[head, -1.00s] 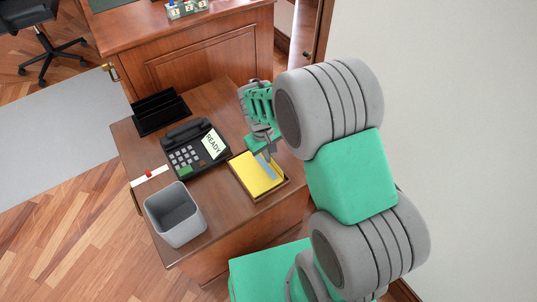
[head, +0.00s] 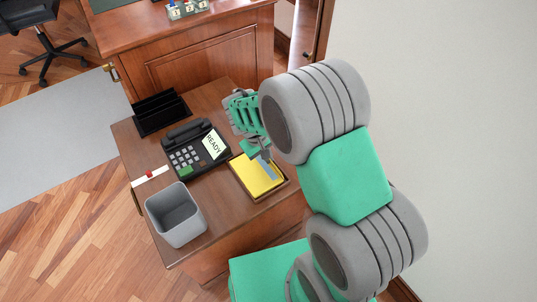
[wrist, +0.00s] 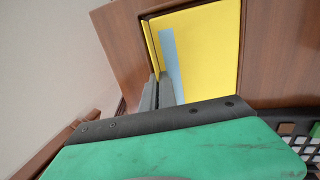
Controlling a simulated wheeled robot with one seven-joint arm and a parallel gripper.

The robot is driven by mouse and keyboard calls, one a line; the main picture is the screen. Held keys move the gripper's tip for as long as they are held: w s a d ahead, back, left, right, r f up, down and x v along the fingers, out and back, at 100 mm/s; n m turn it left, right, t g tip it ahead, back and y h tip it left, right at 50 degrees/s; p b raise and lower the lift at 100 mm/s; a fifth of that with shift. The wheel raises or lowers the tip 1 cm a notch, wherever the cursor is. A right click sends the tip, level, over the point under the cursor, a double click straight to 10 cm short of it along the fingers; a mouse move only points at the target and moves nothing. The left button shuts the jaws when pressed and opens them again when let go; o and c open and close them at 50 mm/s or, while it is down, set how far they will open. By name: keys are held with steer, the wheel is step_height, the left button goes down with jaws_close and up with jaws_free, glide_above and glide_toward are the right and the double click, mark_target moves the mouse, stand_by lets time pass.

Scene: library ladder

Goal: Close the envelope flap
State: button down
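A yellow envelope (head: 250,176) lies in a shallow brown tray (head: 272,196) on the desk. It also shows in the wrist view (wrist: 212,55), with a narrow yellow strip along its left edge that looks like a raised or folded edge. A pale blue-grey strip (wrist: 172,60) runs over the yellow; I cannot tell whether it belongs to the envelope. My gripper (head: 264,158) points down over the envelope's far right part. Its grey fingers (wrist: 159,92) are close together at the envelope's near left end in the wrist view. Whether anything is between them is hidden.
A phone (head: 195,147) with a READY screen stands left of the tray. A black organiser (head: 160,112) is behind it, and a grey bin (head: 175,213) is at the desk's front left. A wall (head: 460,120) rises at the right.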

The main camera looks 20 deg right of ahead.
steer(key=shift+s+a+f+t+h+p, duration=0.2)
steer(key=shift+a+t+h, duration=0.15)
steer(key=shift+h, duration=0.7)
steer(key=shift+s+a+f+t+h+p, duration=0.2)
steer(key=shift+a+h, duration=0.25)
steer(key=shift+h, duration=0.6)
steer(key=shift+w, duration=0.15)
steer(key=c, duration=1.7)
jaws_free()
